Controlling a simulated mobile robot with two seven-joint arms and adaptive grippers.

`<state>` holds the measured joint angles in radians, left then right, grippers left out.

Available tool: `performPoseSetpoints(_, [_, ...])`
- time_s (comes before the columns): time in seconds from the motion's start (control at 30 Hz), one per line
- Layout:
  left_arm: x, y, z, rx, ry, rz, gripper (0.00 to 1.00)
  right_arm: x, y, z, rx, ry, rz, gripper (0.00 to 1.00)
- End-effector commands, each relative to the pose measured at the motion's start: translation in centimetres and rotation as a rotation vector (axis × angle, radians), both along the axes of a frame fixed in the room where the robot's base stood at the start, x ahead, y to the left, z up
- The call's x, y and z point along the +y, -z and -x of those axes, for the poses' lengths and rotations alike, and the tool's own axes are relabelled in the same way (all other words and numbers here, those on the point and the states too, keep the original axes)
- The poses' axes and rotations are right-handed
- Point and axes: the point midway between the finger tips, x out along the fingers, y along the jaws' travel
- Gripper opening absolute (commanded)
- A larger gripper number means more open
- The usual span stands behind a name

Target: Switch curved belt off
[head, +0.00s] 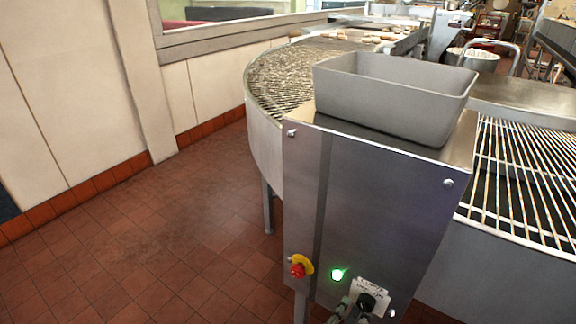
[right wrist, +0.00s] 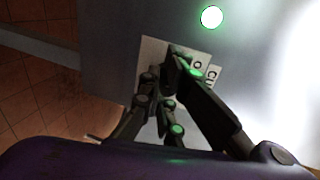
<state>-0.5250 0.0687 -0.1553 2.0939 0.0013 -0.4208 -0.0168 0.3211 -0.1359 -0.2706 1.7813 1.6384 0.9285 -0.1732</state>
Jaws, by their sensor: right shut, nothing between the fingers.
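The curved belt (head: 285,80) is a wire mesh conveyor bending around behind a steel control box (head: 390,215). On the front of the box a round green lamp (head: 337,274) is lit; it also glows in the right wrist view (right wrist: 211,17). A black rotary switch (head: 368,301) sits on a pale label plate below and right of the lamp. My right gripper (head: 347,308) is shut and empty, just left of the switch in the head view. In the right wrist view its fingertips (right wrist: 182,68) are in front of the label plate (right wrist: 152,52) and hide most of the switch. My left gripper is not in view.
A red stop button (head: 298,270) with a yellow collar is left of the lamp. A grey bin (head: 395,95) stands on the box. A wire rack conveyor (head: 525,165) is at the right. Tiled floor (head: 150,245) at the left is clear.

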Motion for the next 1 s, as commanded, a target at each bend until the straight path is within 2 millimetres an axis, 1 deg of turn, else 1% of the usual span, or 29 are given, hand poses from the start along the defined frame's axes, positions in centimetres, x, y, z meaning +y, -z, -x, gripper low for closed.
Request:
performPoseSetpoints(0.03, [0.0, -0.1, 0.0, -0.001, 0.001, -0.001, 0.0, -0.6, -0.1, 0.2, 0.002, 0.011, 0.006, 0.0])
performPoseSetpoints(0.1, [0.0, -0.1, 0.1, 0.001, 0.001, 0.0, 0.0, -0.6, 0.0, 0.1, 0.001, 0.011, 0.007, 0.0])
performPoseSetpoints(0.43, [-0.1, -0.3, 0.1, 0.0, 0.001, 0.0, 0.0, 0.2, 0.0, -0.2, 0.001, 0.01, 0.006, 0.0])
performPoseSetpoints(0.53, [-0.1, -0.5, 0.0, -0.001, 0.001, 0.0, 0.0, 0.8, 0.1, 0.6, 0.002, 0.008, 0.003, 0.0])
performPoseSetpoints(0.83, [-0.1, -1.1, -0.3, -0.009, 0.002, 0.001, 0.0, 2.9, 0.1, 3.6, 0.003, 0.006, 0.002, 0.0])
performPoseSetpoints(1.0, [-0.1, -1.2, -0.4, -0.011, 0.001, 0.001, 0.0, 3.6, 0.1, 4.6, 0.002, 0.005, 0.003, 0.0])
